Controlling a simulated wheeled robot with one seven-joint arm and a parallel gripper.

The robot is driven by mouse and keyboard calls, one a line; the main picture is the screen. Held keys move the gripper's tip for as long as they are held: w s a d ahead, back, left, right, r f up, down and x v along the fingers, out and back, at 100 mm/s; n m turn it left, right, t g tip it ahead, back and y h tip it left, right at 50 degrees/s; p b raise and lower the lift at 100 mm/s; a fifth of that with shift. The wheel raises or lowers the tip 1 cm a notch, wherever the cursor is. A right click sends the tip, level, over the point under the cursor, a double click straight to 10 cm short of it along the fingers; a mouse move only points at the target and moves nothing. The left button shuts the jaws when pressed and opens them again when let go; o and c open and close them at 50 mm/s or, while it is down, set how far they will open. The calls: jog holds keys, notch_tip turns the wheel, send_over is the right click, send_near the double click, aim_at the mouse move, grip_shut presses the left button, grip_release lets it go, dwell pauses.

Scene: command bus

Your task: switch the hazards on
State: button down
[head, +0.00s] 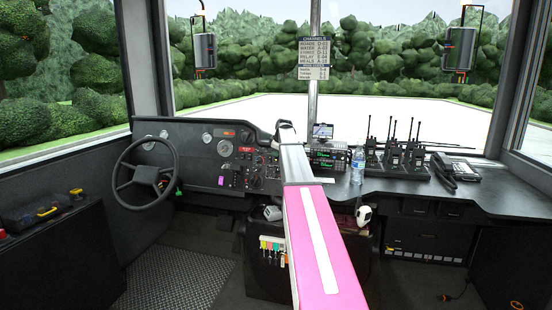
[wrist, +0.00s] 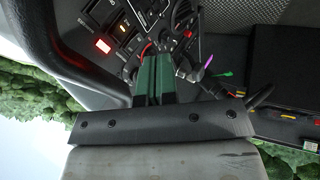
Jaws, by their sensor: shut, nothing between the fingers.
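The dashboard switch panel (head: 247,165) is right of the steering wheel in the head view, partly hidden by my pink arm. In the wrist view, a lit red switch (wrist: 103,46) and a lit amber one (wrist: 123,28) sit in a row of dark rocker switches. I cannot tell which switch is for the hazards. My gripper (wrist: 155,58) shows two green fingers, shut and empty, in front of the panel, just right of the lit switches. Contact with the panel cannot be told. The head view does not show the fingers clearly.
The steering wheel (head: 145,175) stands left of the panel. A purple-tipped stalk (wrist: 208,60) is close right of the fingers. A water bottle (head: 358,166), radios (head: 394,150) and a desk phone (head: 455,168) stand on the right counter.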

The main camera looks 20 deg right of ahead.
jog(key=v, duration=0.3)
jog(key=s+v, duration=0.1)
jog(key=v, duration=0.1)
jog(key=shift+a+f, duration=0.2)
jog(key=shift+a, duration=0.1)
jog(key=s+a+f+m+g, duration=0.1)
jog(key=s+a+f+m, duration=0.1)
jog(key=s+a+f, duration=0.65)
jog(key=s+a+f+m+g, duration=0.25)
jog(key=s+a+f, duration=0.5)
jog(key=f, duration=0.65)
jog(key=s+a+f+m, duration=0.2)
jog(key=s+f, duration=0.3)
jog(key=s, duration=0.4)
jog(key=s+a+f+m+g, duration=0.1)
jog(key=s+a+f, duration=0.3)
jog(key=s, duration=0.6)
jog(key=s+a+f+m+g, duration=0.1)
jog(key=s+a+f+m, duration=0.2)
jog(key=s+f, duration=0.3)
jog(key=s+a, duration=0.1)
jog(key=s, duration=0.2)
jog(key=shift+s+f+h, duration=0.2)
jog(key=shift+h, duration=0.2)
